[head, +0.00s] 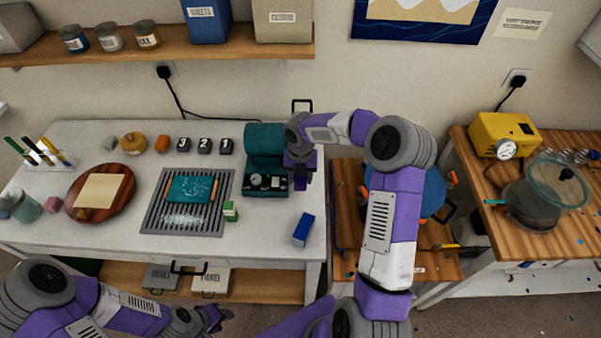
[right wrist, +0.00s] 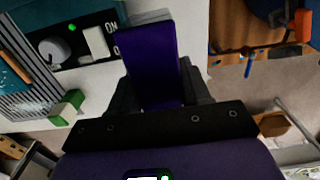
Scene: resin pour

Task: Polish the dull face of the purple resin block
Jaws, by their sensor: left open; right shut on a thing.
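The purple resin block (right wrist: 150,65) is in my right gripper (right wrist: 160,95), which is shut on it; the block sticks out past the fingers. I cannot tell which face is dull. In the head view my right gripper (head: 299,180) is at the right side of the teal bench machine (head: 265,140), and the block is hard to make out there. The machine's panel, with a knob, a switch marked ON and a green light, shows in the right wrist view (right wrist: 70,52). My left gripper (head: 205,322) is open and empty, low in front of the table.
A grey grate (head: 150,228) holds a teal tray (head: 190,190). A green-and-white block (head: 230,211) and a blue box (head: 304,230) lie near the front. A round wooden board (head: 125,200) is at left. A yellow device (head: 504,135) stands on the right bench.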

